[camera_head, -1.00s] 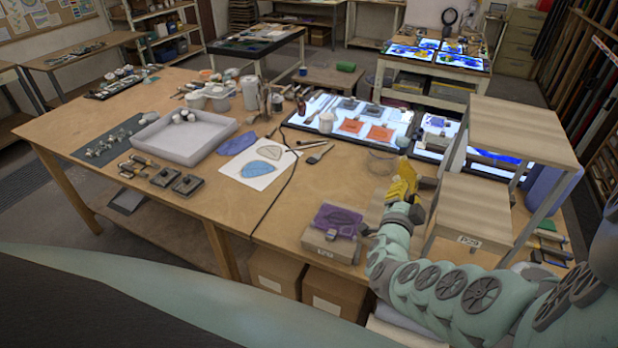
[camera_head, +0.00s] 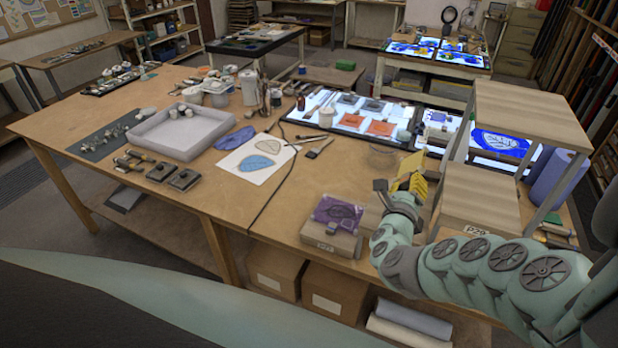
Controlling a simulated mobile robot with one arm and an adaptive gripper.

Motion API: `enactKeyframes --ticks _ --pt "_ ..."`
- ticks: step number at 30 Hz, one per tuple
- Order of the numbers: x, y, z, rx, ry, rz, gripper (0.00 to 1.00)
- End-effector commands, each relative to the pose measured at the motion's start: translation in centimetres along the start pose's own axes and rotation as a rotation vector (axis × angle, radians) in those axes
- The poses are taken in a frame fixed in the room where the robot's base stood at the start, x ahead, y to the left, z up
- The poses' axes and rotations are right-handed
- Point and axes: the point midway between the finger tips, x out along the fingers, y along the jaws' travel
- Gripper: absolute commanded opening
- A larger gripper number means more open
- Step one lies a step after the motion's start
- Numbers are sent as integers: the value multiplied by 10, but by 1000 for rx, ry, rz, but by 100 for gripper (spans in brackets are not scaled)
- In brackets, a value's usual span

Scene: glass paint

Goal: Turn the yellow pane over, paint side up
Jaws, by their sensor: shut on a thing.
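The yellow pane (camera_head: 412,164) is held up at my gripper (camera_head: 404,183), above the right part of the large wooden table. My gripper is shut on the pane. The pane is tilted, with its upper part standing above the fingers. The fingers and my wrist hide part of it. I cannot tell which face carries the paint.
A wooden step shelf (camera_head: 478,190) stands close to the right of my gripper. A purple pane (camera_head: 338,212) lies on a box (camera_head: 330,239) to the left. Lit light panels (camera_head: 325,104) with orange panes (camera_head: 381,128) lie behind. The table's middle (camera_head: 325,185) is mostly clear.

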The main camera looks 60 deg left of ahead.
Motion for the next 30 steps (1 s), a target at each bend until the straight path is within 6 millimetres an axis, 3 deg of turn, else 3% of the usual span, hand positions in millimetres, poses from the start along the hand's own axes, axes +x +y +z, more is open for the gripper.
enactKeyframes --ticks 8,10,23,24,26,30 --pt "1 7 -4 504 4 -6 0" --pt "1 -3 6 544 54 15 0" --pt "3 0 6 810 347 138 0" --pt "3 1 7 837 373 155 0" --pt "2 22 -10 824 364 158 0" --pt "2 36 -23 821 362 157 0"
